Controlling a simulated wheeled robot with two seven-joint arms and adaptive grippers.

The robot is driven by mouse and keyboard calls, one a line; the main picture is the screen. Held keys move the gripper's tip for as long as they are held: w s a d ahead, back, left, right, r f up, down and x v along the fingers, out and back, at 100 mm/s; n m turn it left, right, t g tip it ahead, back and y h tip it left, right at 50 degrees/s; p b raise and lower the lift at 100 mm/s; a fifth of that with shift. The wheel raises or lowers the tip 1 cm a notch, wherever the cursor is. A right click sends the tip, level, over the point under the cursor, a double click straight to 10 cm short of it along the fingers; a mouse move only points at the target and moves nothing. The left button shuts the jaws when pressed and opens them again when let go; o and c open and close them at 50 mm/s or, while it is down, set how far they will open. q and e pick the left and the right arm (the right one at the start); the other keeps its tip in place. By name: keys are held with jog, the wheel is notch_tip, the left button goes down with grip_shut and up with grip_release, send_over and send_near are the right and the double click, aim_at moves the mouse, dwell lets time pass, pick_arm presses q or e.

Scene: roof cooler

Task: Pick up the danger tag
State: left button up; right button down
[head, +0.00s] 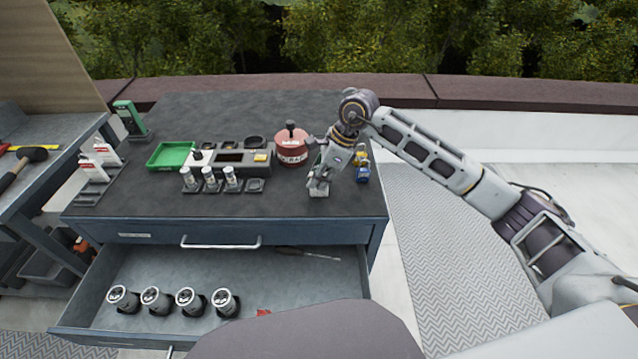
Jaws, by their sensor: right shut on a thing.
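Two white tags with red tops, which look like danger tags (106,152), stand in a grey rack (92,190) at the left end of the bench top. My right gripper (319,188) is low over the right front of the bench top, far from that rack. It points down and is shut on a small pale thing that its fingers mostly hide; I cannot tell what it is. My left gripper is out of view.
A red lockout pot (291,148) stands beside my right gripper, with small blue and yellow items (362,170) on its other side. A green tray (170,156) and several cylinders stand further left. The open drawer (300,275) holds several canisters and a screwdriver.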

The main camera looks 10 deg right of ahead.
jog(key=shift+r, duration=5)
jog(key=shift+f, duration=0.1)
